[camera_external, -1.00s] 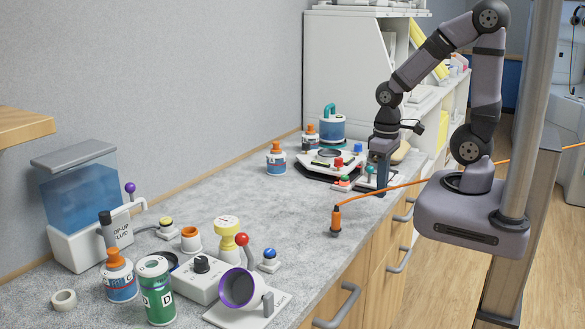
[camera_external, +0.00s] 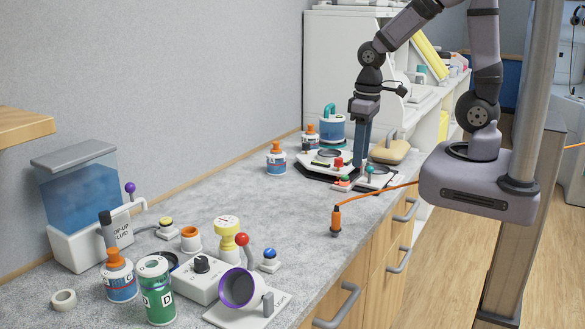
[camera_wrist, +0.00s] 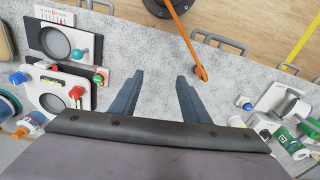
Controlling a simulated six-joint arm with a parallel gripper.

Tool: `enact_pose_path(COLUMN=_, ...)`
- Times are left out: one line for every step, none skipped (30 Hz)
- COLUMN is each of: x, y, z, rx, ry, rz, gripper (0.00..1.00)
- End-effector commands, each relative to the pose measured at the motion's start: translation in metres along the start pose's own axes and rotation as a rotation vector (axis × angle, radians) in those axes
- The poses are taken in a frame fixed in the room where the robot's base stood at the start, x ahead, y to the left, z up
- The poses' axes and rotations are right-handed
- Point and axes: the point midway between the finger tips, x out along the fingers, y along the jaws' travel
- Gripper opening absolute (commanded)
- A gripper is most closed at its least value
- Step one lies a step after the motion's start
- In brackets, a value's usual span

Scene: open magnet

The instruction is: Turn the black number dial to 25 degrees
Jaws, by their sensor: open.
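A black dial (camera_external: 202,263) sits on top of a white box (camera_external: 198,283) on the near part of the counter in the external view. The markings around it are too small to read. My gripper (camera_external: 361,165) is well away from it, above the far part of the counter beside the white and black devices. In the wrist view my gripper (camera_wrist: 160,80) shows two dark blue fingers spread apart over bare counter, with nothing between them. The dial cannot be made out clearly among the small things at the right of the wrist view.
The middle of the counter is clear.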

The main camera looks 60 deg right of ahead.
Motion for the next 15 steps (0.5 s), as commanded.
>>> enact_pose_path(x=-0.001, y=-0.013, z=-0.021, rx=-0.049, ry=0.013, rz=-0.003, gripper=0.42)
enact_pose_path(x=0.000, y=-0.021, z=-0.033, rx=-0.075, ry=0.024, rz=-0.005, gripper=0.42)
enact_pose_path(x=0.002, y=-0.032, z=-0.050, rx=-0.112, ry=0.040, rz=-0.007, gripper=0.42)
enact_pose_path(x=0.004, y=-0.042, z=-0.062, rx=-0.141, ry=0.052, rz=-0.010, gripper=0.42)
enact_pose_path(x=0.005, y=-0.053, z=-0.074, rx=-0.171, ry=0.064, rz=-0.013, gripper=0.42)
enact_pose_path(x=0.009, y=-0.069, z=-0.090, rx=-0.211, ry=0.080, rz=-0.017, gripper=0.42)
enact_pose_path(x=0.011, y=-0.082, z=-0.102, rx=-0.243, ry=0.094, rz=-0.021, gripper=0.42)
enact_pose_path(x=0.013, y=-0.096, z=-0.114, rx=-0.274, ry=0.106, rz=-0.025, gripper=0.42)
enact_pose_path(x=0.017, y=-0.116, z=-0.128, rx=-0.316, ry=0.122, rz=-0.031, gripper=0.42)
enact_pose_path(x=0.019, y=-0.132, z=-0.138, rx=-0.348, ry=0.136, rz=-0.036, gripper=0.42)
enact_pose_path(x=0.021, y=-0.148, z=-0.147, rx=-0.380, ry=0.149, rz=-0.041, gripper=0.42)
enact_pose_path(x=0.025, y=-0.171, z=-0.158, rx=-0.423, ry=0.166, rz=-0.048, gripper=0.42)
enact_pose_path(x=0.027, y=-0.188, z=-0.165, rx=-0.454, ry=0.180, rz=-0.055, gripper=0.42)
enact_pose_path(x=0.030, y=-0.206, z=-0.172, rx=-0.485, ry=0.193, rz=-0.061, gripper=0.42)
enact_pose_path(x=0.033, y=-0.229, z=-0.179, rx=-0.525, ry=0.210, rz=-0.069, gripper=0.42)
